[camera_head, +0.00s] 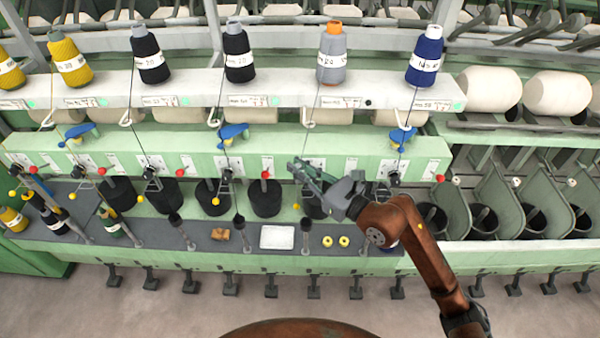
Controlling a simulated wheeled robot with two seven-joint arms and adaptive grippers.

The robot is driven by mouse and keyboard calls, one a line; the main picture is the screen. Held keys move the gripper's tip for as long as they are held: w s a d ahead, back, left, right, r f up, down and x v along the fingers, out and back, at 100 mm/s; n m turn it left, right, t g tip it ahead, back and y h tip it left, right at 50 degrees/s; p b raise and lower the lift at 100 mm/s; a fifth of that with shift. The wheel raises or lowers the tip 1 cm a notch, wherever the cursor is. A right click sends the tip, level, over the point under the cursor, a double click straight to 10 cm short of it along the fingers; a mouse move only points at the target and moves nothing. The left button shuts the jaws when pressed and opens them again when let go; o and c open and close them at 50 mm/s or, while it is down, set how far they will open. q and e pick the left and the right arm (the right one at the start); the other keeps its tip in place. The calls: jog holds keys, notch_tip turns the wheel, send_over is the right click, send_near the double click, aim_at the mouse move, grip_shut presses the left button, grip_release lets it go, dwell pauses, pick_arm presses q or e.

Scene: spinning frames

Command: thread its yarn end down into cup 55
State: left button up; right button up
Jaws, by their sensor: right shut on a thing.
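My right gripper (302,168) comes in from the right and is shut on a thin yarn end, too fine to make out clearly. It is in front of the green panel, just above a black cup (313,208) that it partly hides. A grey yarn cone with an orange top (332,62) stands on the upper shelf above it, and a thin strand runs down from it towards the gripper. I cannot read any cup number, so I cannot tell which is cup 55. My left gripper is not in view.
Several other black cups, such as one to the left (264,199), stand in the row. A red-knobbed rod (265,175) is close to the gripper's left. A white tray (277,237) and two yellow rings (335,241) lie on the dark ledge (205,245). Dark-blue cone (427,52) stands right.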

jog(key=w+f+b, duration=0.1)
jog(key=w+b, duration=0.2)
jog(key=w, duration=0.3)
jog(key=s+p, duration=0.1)
jog(key=s, duration=0.1)
jog(key=s+d+p, duration=0.1)
jog(key=s, duration=0.2)
jog(key=shift+s+d+f, duration=0.15)
jog(key=shift+s+d, duration=0.05)
jog(key=shift+s, duration=0.15)
